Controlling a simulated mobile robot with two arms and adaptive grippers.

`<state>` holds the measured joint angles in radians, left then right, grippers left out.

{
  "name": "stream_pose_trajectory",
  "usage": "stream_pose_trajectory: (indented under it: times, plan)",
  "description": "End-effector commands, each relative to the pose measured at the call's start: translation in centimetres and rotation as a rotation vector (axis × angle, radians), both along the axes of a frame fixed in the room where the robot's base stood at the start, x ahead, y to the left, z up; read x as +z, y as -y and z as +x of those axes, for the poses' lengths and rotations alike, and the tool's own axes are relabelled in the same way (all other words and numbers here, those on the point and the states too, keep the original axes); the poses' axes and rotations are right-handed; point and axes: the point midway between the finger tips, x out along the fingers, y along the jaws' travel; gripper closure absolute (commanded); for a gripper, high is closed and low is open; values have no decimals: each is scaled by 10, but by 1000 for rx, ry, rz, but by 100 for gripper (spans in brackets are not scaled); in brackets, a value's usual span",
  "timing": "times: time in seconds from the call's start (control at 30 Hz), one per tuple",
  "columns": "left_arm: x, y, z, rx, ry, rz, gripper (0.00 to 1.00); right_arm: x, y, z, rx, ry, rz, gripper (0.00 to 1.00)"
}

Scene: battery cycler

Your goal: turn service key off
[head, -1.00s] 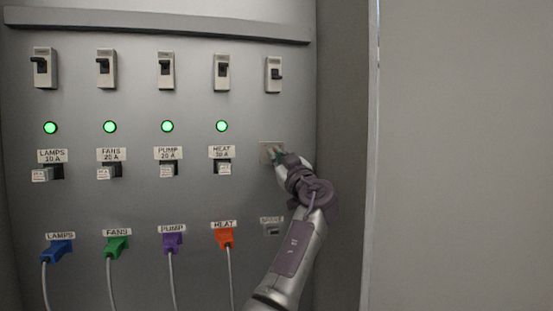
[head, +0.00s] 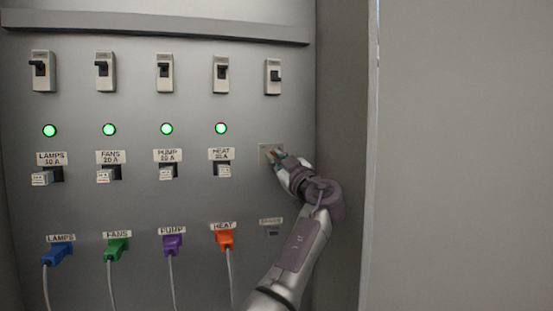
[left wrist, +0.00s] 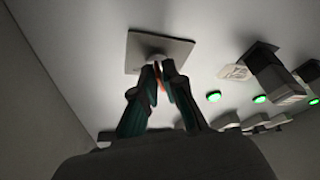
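The service key's square plate (head: 267,151) is on the right of the grey panel, below the switch row. It also shows in the left wrist view (left wrist: 146,48), with a pale round lock in its middle. My left gripper (head: 277,157) is at this plate. In the left wrist view its two fingertips (left wrist: 159,79) are close together in front of the lock, with a thin orange-red piece, the service key (left wrist: 160,81), between them. Most of the key is hidden by the fingers, so its angle cannot be told. My right gripper is not in view.
Black toggle switches (head: 164,72) line the top, above several lit green lamps (head: 166,129). Breakers (head: 168,171) and coloured plugs with cables (head: 172,244) are left of my arm. A small socket (head: 271,228) is below the plate. A side wall (head: 340,90) rises at the right.

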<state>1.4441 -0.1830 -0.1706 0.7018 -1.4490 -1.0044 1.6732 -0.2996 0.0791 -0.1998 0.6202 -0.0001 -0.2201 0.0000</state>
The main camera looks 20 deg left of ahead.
Motion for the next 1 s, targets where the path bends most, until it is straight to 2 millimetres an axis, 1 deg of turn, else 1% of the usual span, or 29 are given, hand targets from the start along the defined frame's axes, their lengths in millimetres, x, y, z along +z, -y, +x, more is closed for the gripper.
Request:
stream_pose_trajectory:
  times: [0.03,0.07,0.1,0.37,0.47,0.57,0.63,0.9,1.0]
  plan:
    - [0,0,0,0,-1,1,78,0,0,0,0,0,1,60]
    - [0,0,0,0,-1,1,73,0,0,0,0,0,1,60]
    - [0,0,0,0,-1,1,71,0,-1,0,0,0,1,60]
    - [1,0,0,1,1,2,71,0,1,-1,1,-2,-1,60]
    - [-1,4,-3,0,0,3,71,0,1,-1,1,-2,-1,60]
    - [-5,12,-9,-3,1,3,71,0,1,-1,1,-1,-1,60]
    - [-9,19,-17,-3,2,0,71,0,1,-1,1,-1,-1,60]
    - [-29,59,-55,-4,-1,1,71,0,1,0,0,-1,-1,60]
    - [-34,69,-66,-2,-1,-1,71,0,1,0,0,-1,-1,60]
